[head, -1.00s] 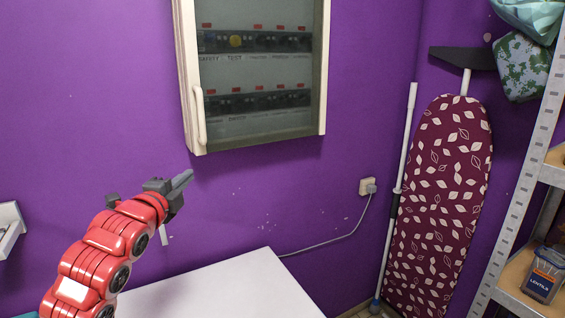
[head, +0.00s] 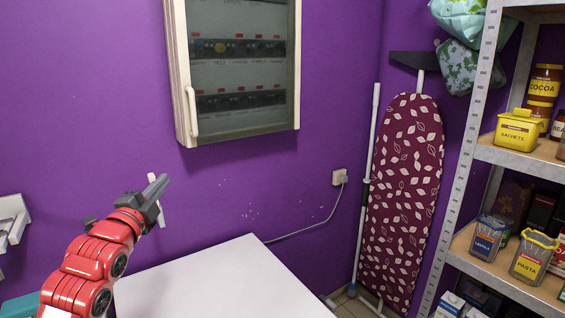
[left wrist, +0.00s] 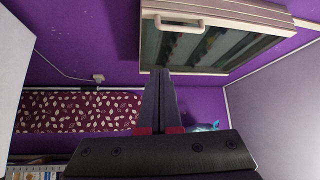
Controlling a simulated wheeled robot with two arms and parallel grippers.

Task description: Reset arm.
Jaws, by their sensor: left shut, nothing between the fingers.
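My left gripper (head: 157,187) is shut and empty at the end of my red arm, in front of the purple wall. It is below and to the left of the breaker panel (head: 183,80), apart from it. The panel is a cream-framed box with a glass door, shut or nearly so, and a pale handle (head: 192,111) at its lower left. Rows of breakers show through the glass. In the left wrist view the shut fingers (left wrist: 158,75) point toward the panel's frame (left wrist: 225,12). My right gripper is not in view.
A white table top (head: 215,285) stands below the panel. An ironing board (head: 403,190) leans at the corner beside a white pole (head: 366,170). A metal shelf (head: 470,160) with tins and jars stands at the right. A wall socket (head: 339,177) has a cable.

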